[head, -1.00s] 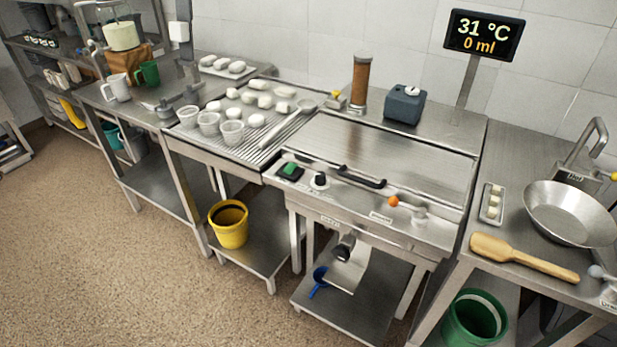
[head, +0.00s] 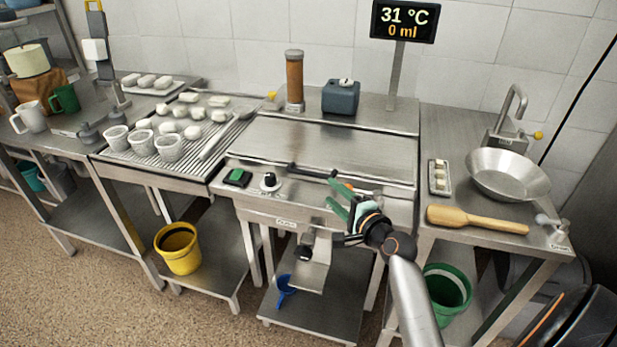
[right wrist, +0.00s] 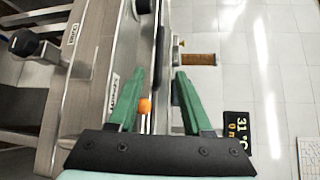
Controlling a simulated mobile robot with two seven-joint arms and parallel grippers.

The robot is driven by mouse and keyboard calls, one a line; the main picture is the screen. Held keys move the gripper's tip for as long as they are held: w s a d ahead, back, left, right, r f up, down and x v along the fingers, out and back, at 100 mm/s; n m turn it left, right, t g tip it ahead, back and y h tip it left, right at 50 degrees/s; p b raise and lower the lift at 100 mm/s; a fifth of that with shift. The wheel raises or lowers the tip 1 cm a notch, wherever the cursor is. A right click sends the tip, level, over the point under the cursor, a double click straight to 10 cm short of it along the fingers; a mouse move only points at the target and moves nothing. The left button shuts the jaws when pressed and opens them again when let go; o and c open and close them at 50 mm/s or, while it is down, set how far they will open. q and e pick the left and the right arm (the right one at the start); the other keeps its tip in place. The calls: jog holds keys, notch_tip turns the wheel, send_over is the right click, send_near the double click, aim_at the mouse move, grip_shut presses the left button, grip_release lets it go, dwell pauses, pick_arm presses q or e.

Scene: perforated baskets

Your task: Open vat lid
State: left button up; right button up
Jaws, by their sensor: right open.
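The vat stands in the middle of the head view with its flat steel lid (head: 330,147) lying closed on top. A black bar handle (head: 306,170) runs along the lid's front edge. My right gripper (head: 330,196) has green fingers and is open just in front of the handle's right end. In the right wrist view, the dark handle (right wrist: 158,38) shows ahead of the open fingers (right wrist: 160,74), roughly in line with the gap between them. I cannot tell whether they touch it. My left gripper is not in view.
An orange knob (right wrist: 145,106) sits close to the right fingers. A green switch (head: 237,177) and a black dial (head: 269,181) are on the vat's front left. A brown cylinder (head: 294,78) and blue-grey box (head: 341,97) stand behind the lid. A wooden paddle (head: 476,219) lies right.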

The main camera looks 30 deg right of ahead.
aim_at(312, 176)
jog(key=w, duration=0.4)
jog(key=w+f, duration=0.1)
jog(key=w, duration=0.2)
jog(key=w+d+b, duration=0.1)
jog(key=w, duration=0.3)
jog(key=shift+w+f, duration=0.35)
jog(key=shift+f, duration=0.05)
grip_shut()
dwell(0.9)
